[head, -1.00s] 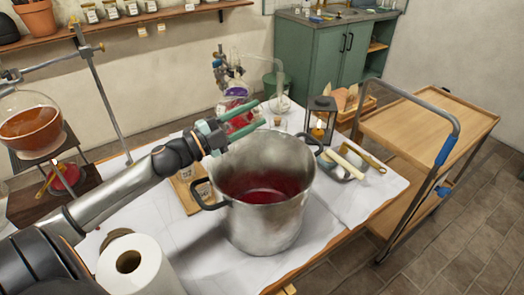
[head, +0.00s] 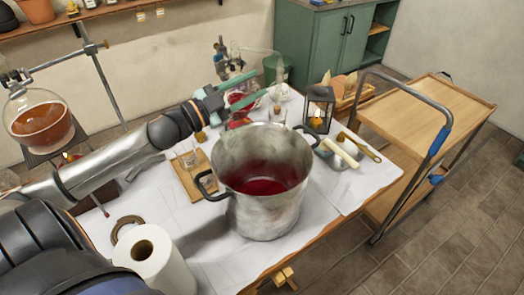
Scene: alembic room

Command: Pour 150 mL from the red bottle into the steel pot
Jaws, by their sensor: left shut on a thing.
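The steel pot (head: 262,215) stands on the white-covered table, with dark red liquid (head: 262,186) in its bottom and red streaks on its inner wall. My left gripper (head: 248,93) is behind the pot, above the table's far part. It is shut on the red bottle (head: 238,101), a clear glass vessel with red contents, partly hidden by the fingers. Its exact tilt and fill level are hard to tell. No stream of liquid shows between bottle and pot. My right gripper is not in view.
A wooden board (head: 187,181) with small glassware lies left of the pot. A paper roll (head: 155,262) stands in front. A lantern (head: 319,108) and a tray with tools (head: 338,157) are at the right. An orange flask (head: 40,122) hangs at left. A wooden cart (head: 420,118) stands beyond.

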